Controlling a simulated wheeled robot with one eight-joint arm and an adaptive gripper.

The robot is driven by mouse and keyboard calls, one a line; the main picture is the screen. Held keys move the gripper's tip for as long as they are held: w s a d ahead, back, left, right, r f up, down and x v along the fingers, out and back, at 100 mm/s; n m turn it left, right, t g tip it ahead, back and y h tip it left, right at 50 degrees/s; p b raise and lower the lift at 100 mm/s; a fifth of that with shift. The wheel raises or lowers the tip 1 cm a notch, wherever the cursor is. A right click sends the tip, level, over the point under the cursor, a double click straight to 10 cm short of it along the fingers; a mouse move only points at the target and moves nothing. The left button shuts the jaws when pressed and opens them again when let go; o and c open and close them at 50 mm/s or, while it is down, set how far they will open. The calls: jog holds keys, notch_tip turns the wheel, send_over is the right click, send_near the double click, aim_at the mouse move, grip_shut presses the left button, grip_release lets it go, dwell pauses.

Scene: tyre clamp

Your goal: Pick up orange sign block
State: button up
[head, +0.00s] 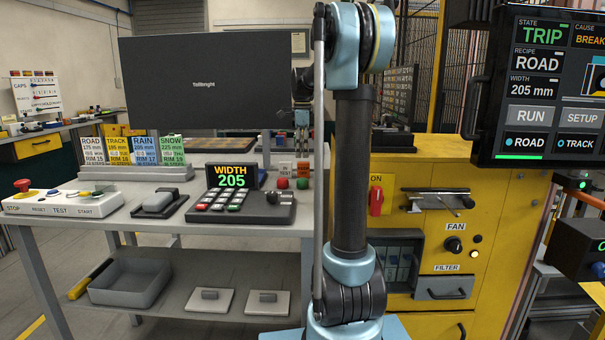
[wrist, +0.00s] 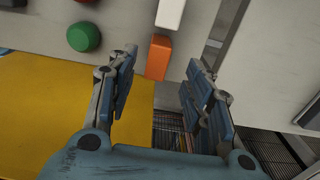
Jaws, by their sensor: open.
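The orange sign block (wrist: 158,57) lies between the fingertips in the wrist view, a short way beyond them. In the head view it is a small orange block (head: 302,168) on the grey table, behind the green button. My gripper (wrist: 162,64) is open, with one finger on each side of the block in the picture and nothing held. In the head view my gripper (head: 302,143) hangs above the block, partly hidden by my arm. I cannot tell the exact gap to the block.
A white sign block (wrist: 170,12) stands close beside the orange one. A green button (wrist: 84,37) and a red button (wrist: 82,1) are near. The keypad with the width display (head: 233,178) is left. A large dark monitor (head: 200,85) stands behind.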

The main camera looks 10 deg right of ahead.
aim_at(303, 169)
jog(key=shift+s+d+f, duration=0.1)
jog(key=shift+f, duration=1.95)
jog(key=shift+s+d+f, duration=0.1)
jog(key=shift+f, duration=1.9)
jog(key=shift+c, duration=0.6)
grip_shut()
